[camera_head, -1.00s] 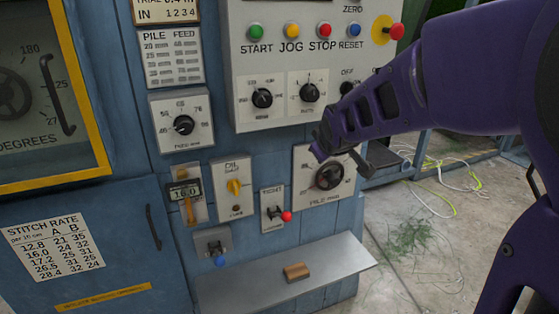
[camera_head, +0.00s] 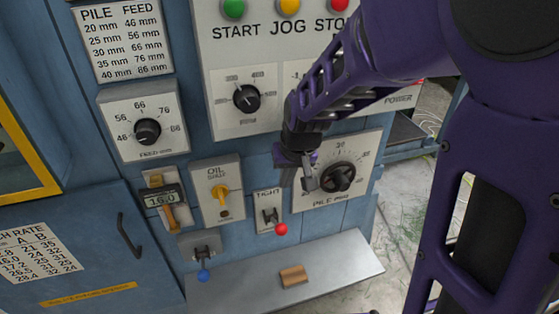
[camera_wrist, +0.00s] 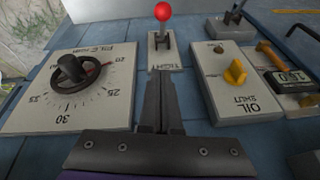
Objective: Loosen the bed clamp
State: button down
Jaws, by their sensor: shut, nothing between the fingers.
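A small plate marked TIGHT (camera_head: 263,197) carries a lever with a red ball (camera_head: 281,230), low on the blue machine front. I take this to be the bed clamp. The lever hangs down and outward. In the wrist view the red ball (camera_wrist: 163,11) and its plate (camera_wrist: 155,62) are beyond my fingertips, upside down. My gripper (camera_head: 298,181) is shut and empty, above and slightly right of the lever, apart from the ball. It also shows in the wrist view (camera_wrist: 162,76), fingers together, pointing toward the TIGHT plate.
The PILE dial (camera_head: 338,177) is just right of my gripper. The OIL SHUT plate (camera_head: 218,193) with a yellow knob is left. A blue-ball lever (camera_head: 204,275) is lower left. A grey shelf (camera_head: 340,268) with a wooden block (camera_head: 293,276) juts out below.

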send_over(276, 224)
jog(key=w, duration=0.2)
notch_tip(276, 224, down, 9)
jog(key=s+f, duration=0.1)
jog(key=s+d+f+b, duration=0.1)
jog(key=s, duration=0.1)
jog(key=shift+d, duration=0.1)
jog(key=shift+s+f, duration=0.25)
jog(key=shift+s+f, duration=0.1)
jog(key=shift+f, duration=0.05)
